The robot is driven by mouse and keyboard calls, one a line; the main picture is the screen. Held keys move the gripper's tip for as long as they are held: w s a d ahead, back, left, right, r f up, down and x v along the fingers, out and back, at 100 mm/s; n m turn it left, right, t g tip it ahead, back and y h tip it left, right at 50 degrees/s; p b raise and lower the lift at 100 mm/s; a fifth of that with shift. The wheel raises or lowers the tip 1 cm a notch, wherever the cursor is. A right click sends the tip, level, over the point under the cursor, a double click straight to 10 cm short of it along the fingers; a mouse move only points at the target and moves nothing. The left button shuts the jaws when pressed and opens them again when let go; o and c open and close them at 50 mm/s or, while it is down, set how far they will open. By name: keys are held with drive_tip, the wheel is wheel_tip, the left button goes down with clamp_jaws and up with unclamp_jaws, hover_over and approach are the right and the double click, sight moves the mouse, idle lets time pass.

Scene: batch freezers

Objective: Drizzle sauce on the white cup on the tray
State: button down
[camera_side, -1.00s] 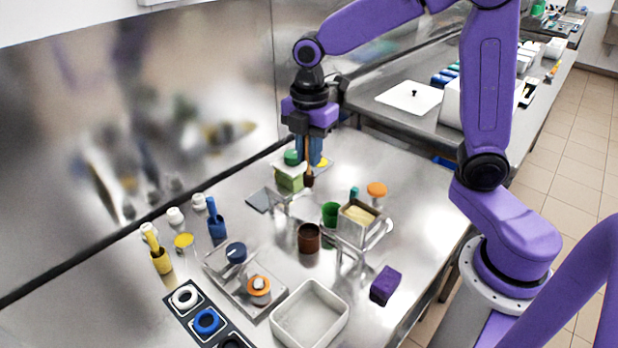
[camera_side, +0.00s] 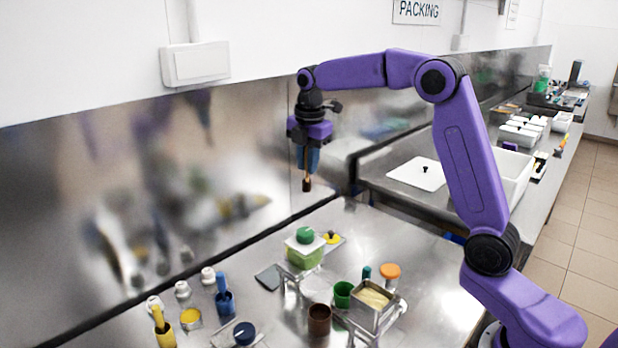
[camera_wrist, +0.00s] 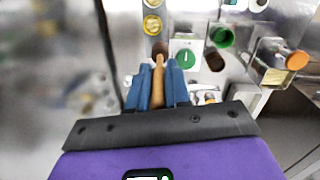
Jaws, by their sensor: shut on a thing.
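My gripper (camera_side: 308,158) is raised above the steel table, with its blue fingers shut on a wooden-handled tool (camera_wrist: 158,82). The tool hangs down, and its dark brown end (camera_side: 307,185) is in the air. I cannot tell whether the end carries sauce. A corner of a metal tray (camera_side: 226,334) shows at the bottom edge of the side view, with a dark blue round piece (camera_side: 244,333) on it. The rest of the tray is out of frame. A whitish rounded thing (camera_side: 316,289) stands left of the green cup (camera_side: 343,294); I cannot tell if it is a cup.
A green-lidded box (camera_side: 304,250) stands below my gripper, also seen in the wrist view (camera_wrist: 186,58). A brown cup (camera_side: 319,319) and a metal container with cream contents (camera_side: 373,298) stand at front right. A steel wall (camera_side: 180,190) backs the table.

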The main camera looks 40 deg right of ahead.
drive_tip(key=w+d, duration=0.4)
drive_tip(key=d, duration=0.3)
wheel_tip(320, 180, down, 18)
drive_tip(key=shift+f+t, duration=0.2)
drive_tip(key=shift+t, duration=0.1)
idle(0.6)
drive_tip(key=shift+a, duration=0.35)
idle(0.4)
drive_tip(key=shift+w+d, duration=0.1)
drive_tip(key=shift+d, duration=0.7)
drive_tip(key=shift+r, duration=0.1)
wheel_tip(320, 180, up, 7)
idle(1.1)
